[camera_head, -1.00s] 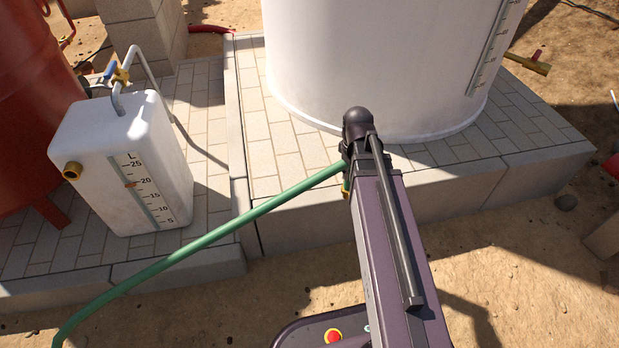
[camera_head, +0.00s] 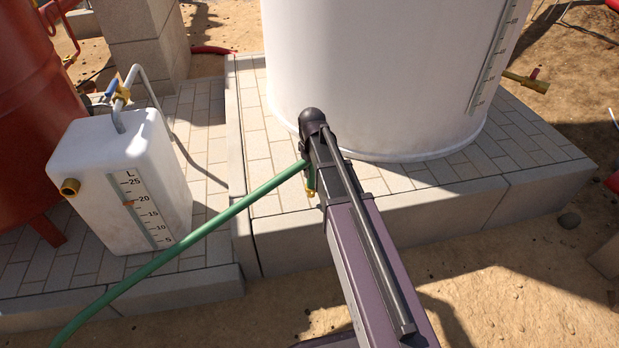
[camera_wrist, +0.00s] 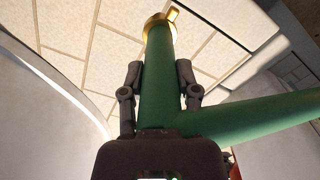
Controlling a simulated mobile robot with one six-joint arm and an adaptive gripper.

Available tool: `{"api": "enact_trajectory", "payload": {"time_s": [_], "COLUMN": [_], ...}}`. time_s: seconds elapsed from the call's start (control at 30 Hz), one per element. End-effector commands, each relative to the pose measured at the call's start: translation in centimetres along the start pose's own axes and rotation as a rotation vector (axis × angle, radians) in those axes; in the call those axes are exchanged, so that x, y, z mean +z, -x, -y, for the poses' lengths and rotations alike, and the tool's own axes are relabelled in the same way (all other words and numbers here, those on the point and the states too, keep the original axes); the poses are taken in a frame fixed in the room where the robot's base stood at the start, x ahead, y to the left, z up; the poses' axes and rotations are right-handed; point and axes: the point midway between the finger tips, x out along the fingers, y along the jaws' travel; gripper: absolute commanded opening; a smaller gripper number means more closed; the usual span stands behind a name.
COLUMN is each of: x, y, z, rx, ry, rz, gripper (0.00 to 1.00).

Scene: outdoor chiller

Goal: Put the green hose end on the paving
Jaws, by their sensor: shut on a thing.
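The green hose (camera_head: 185,239) runs from the lower left up to my gripper (camera_head: 311,178) in the head view. In the wrist view my gripper (camera_wrist: 158,85) is shut on the green hose end (camera_wrist: 157,80), with one finger on each side of it. A brass fitting (camera_wrist: 160,20) tips the hose end; it also shows just below the gripper in the head view (camera_head: 311,192). The pale paving (camera_head: 262,160) lies under and around the gripper. I cannot tell whether the fitting touches it.
A large white tank (camera_head: 385,75) stands on the raised paving close beside my gripper. A white container (camera_head: 105,185) with a litre scale and brass outlet stands at left, beside a red tank (camera_head: 35,110). Sandy ground (camera_head: 500,285) lies in front of the paving edge.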

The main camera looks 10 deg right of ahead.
Motion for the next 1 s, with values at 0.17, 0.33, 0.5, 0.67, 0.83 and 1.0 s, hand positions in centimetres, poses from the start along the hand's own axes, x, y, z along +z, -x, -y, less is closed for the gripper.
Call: {"api": "enact_trajectory", "payload": {"time_s": [0.17,0.33,0.5,0.67,0.83,1.0], "x": [-0.8,-0.8,-0.8,-0.8,-0.8,-0.8], "y": [-0.1,-0.1,-0.2,-1.0,-2.4,-3.5], "z": [0.1,0.1,0.1,0.1,0.1,0.1], "rx": [0.000,0.000,0.000,0.000,0.000,0.000], "ry": [0.000,0.000,0.000,0.001,0.001,0.001], "rz": [0.000,0.000,0.000,0.000,0.000,0.000], "gripper": [0.00,0.00,0.00,0.00,0.00,0.00]}}
